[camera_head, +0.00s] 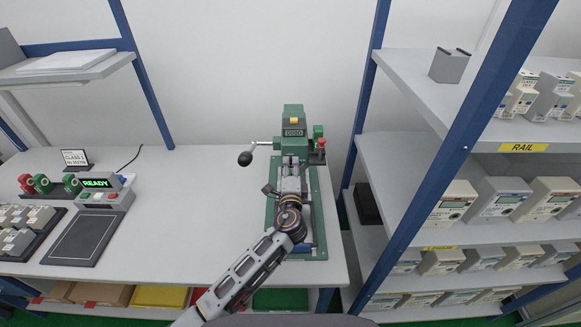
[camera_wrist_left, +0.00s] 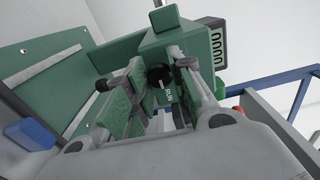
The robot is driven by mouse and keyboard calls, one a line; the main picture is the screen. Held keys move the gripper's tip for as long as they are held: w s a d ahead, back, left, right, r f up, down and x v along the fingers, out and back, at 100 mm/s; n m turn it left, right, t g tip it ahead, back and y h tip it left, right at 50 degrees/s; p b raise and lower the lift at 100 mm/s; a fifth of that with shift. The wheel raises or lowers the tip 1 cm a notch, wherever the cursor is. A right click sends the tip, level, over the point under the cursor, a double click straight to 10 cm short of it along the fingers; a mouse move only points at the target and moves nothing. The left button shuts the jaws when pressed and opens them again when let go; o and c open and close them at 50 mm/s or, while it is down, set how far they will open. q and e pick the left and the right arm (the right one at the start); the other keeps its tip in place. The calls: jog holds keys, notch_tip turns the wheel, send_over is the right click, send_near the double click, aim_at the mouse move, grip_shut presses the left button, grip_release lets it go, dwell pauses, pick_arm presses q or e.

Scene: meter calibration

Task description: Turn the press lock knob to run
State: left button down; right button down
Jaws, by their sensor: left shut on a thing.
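The green press (camera_head: 293,120) stands on the bench with a counter display at its top. In the left wrist view, the black lock knob (camera_wrist_left: 157,75) is on the press front, with a RUN label (camera_wrist_left: 169,91) next to it. My left gripper (camera_head: 291,168) is in front of the press. In the left wrist view, the fingers of my left gripper (camera_wrist_left: 156,66) are on both sides of the knob and shut on it. The knob is partly hidden, and I cannot tell where its pointer stands. My right gripper is not in view.
A lever with a black ball (camera_head: 245,158) sticks out left of the press, and a red-topped part (camera_head: 320,143) is at its right. A console reading READY (camera_head: 97,184) and a dark pad (camera_head: 80,239) are at left. Meter shelves (camera_head: 500,147) stand at right.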

pick_arm(q)
jog(key=shift+f, duration=0.1)
jog(key=c, duration=1.2)
grip_release()
jog(key=shift+c, duration=0.2)
jog(key=s, duration=1.2)
